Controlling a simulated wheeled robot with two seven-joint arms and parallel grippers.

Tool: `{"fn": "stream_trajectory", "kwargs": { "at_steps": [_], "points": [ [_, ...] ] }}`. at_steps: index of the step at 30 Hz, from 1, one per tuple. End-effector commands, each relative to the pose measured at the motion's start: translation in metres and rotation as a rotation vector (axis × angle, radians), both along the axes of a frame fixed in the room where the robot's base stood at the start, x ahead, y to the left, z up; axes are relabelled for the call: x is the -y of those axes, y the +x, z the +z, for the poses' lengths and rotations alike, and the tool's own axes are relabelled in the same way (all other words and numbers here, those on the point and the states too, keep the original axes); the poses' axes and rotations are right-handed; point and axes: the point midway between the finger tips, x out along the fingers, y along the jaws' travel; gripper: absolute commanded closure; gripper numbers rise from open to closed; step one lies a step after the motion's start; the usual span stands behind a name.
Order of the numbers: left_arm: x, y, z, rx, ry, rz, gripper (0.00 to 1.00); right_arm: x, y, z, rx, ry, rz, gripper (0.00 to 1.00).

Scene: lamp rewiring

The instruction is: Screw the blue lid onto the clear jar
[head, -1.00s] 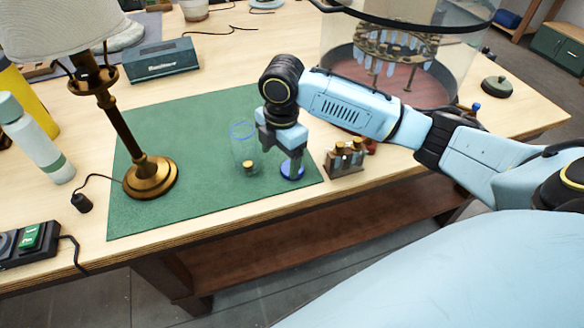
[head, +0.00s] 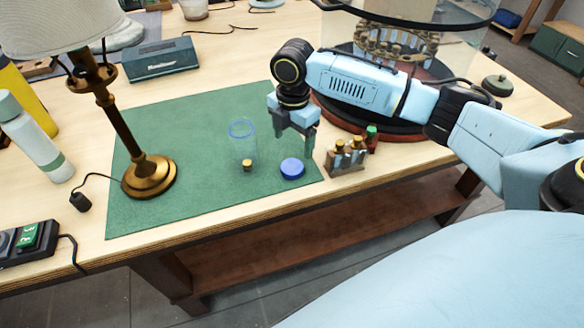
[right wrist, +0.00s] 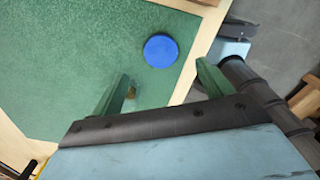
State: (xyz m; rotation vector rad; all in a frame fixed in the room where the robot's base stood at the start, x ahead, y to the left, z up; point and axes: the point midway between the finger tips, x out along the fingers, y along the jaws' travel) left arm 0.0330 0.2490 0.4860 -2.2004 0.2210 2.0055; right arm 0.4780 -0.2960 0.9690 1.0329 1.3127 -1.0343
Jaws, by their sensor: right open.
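The clear jar (head: 243,148) stands upright on the green mat (head: 200,187). It has a blue rim and no lid on it, and a small gold-coloured piece shows at its bottom. The round blue lid (head: 292,168) lies flat on the mat to the right of the jar, apart from it. My right gripper (head: 296,140) is open and empty above the lid. In the right wrist view, the lid (right wrist: 160,50) shows beyond the open fingers (right wrist: 165,88), not between them. My left gripper is not in view.
A rack of small bottles (head: 347,157) stands right of the lid, at the mat's edge. A brass lamp (head: 150,175) stands on the mat's left. A large glass enclosure (head: 440,60) is behind my right arm. The mat's front middle is clear.

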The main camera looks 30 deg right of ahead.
Motion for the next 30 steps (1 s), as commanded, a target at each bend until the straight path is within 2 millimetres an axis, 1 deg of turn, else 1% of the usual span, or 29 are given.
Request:
{"fn": "stream_trajectory", "kwargs": {
  "at_steps": [1, 3, 6, 18, 20, 24, 27, 30],
  "points": [
    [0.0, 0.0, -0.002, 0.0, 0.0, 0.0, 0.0, 0.0, 0.0, -0.011, -0.002, 0.0, -0.001, 0.21],
    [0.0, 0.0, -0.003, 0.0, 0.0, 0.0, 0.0, 0.0, 0.0, -0.02, -0.001, 0.001, -0.001, 0.21],
    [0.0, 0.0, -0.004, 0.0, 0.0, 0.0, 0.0, -0.001, 0.0, -0.028, 0.0, 0.001, 0.0, 0.21],
    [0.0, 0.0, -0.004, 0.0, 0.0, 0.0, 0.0, -0.001, 0.0, -0.033, 0.0, 0.0, 0.0, 0.21],
    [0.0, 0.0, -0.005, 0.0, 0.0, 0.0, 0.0, -0.002, -0.001, -0.039, -0.001, 0.0, 0.0, 0.21],
    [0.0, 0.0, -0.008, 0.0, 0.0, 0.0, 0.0, -0.005, -0.003, -0.062, -0.002, 0.001, 0.0, 0.21],
    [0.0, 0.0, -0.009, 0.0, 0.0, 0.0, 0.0, -0.005, -0.002, -0.075, 0.0, 0.0, 0.0, 0.21],
    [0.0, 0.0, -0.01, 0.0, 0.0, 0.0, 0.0, -0.005, -0.002, -0.081, 0.001, -0.001, 0.0, 0.21]
  ]
}}
